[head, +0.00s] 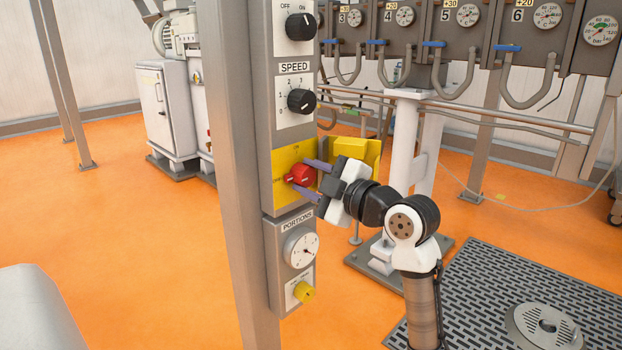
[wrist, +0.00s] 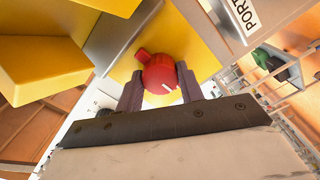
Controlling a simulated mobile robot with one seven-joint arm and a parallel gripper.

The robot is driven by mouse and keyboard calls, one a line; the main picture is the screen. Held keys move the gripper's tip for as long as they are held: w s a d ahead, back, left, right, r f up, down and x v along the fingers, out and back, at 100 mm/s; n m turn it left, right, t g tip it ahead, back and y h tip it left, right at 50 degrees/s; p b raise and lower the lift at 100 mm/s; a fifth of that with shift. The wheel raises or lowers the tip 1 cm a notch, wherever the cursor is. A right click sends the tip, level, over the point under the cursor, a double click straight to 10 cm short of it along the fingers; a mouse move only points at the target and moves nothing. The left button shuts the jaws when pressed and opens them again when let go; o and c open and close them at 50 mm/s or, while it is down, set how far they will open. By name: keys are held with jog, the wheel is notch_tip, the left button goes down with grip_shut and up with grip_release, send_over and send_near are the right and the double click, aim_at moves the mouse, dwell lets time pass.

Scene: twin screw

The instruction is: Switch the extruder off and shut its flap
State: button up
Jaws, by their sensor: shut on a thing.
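A red rotary switch (head: 298,175) sits on a yellow plate (head: 282,160) on a grey control column. My gripper (head: 303,177) reaches it from the right, its two purple fingers on either side, shut on the knob. In the wrist view the red switch (wrist: 158,72) is between the fingers, with a white mark at its lower right. Its exact setting cannot be read, as the labels are small and partly covered. A yellow flap (head: 371,150) stands open, sticking out to the right of the plate behind my gripper; in the wrist view yellow parts (wrist: 45,70) show at the left.
Black OFF/ON (head: 299,26) and SPEED (head: 301,101) knobs are above the plate. A PORTIONS dial (head: 301,250) and a yellow knob (head: 304,292) are below. A white post (head: 407,140) and pipes stand behind the arm.

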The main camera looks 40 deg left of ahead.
jog(key=o, duration=1)
jog(key=shift+d, duration=0.1)
jog(key=d, duration=0.4)
jog(key=d+p, duration=0.1)
jog(key=d, duration=0.4)
jog(key=s+d+p, duration=0.1)
jog(key=d, duration=0.3)
jog(key=shift+d, duration=0.3)
